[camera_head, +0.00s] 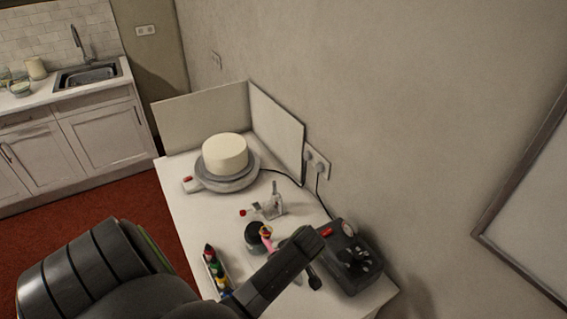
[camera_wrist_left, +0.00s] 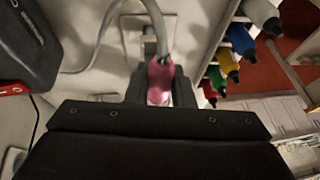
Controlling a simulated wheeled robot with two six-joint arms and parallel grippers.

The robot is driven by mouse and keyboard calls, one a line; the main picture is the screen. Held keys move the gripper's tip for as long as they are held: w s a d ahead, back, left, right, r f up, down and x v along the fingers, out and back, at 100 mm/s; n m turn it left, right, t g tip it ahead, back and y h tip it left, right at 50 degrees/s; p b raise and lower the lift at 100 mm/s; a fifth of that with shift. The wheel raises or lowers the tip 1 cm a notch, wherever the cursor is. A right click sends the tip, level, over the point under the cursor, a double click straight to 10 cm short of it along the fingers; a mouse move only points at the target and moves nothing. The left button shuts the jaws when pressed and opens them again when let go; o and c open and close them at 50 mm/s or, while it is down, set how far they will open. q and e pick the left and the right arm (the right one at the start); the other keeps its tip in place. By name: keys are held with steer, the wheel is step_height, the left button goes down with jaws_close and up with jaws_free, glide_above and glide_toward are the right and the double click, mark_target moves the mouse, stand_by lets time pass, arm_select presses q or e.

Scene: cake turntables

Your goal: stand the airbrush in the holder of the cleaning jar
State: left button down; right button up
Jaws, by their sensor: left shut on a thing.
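The airbrush (camera_head: 267,243) shows as a pink piece beside my left gripper. In the left wrist view its pink body (camera_wrist_left: 160,80) sits between the two dark fingers of my left gripper (camera_wrist_left: 160,92), which is shut on it. A grey hose runs up from it. In the head view my left gripper (camera_head: 275,252) is over the near part of the table and hides part of the airbrush. A dark round cup (camera_head: 254,238), which looks like the cleaning jar, stands just left of the pink piece. I cannot tell whether they touch. My right gripper is not in view.
Several coloured bottles stand in a white rack (camera_wrist_left: 213,45), left of the gripper in the head view. A dark compressor (camera_head: 350,262) stands at right. A small metal stand (camera_head: 272,205) and a turntable (camera_head: 228,184) with a white cake (camera_head: 225,154) are behind.

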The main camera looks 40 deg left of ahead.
arm_select(q)
steer(key=shift+f, duration=0.7)
step_height(320, 180, down, 3)
steer(key=shift+f+b, duration=0.1)
steer(key=shift+b, duration=0.7)
steer(key=shift+f, duration=0.25)
steer(key=c, duration=1.2)
jaws_free()
steer(key=shift+o, duration=0.2)
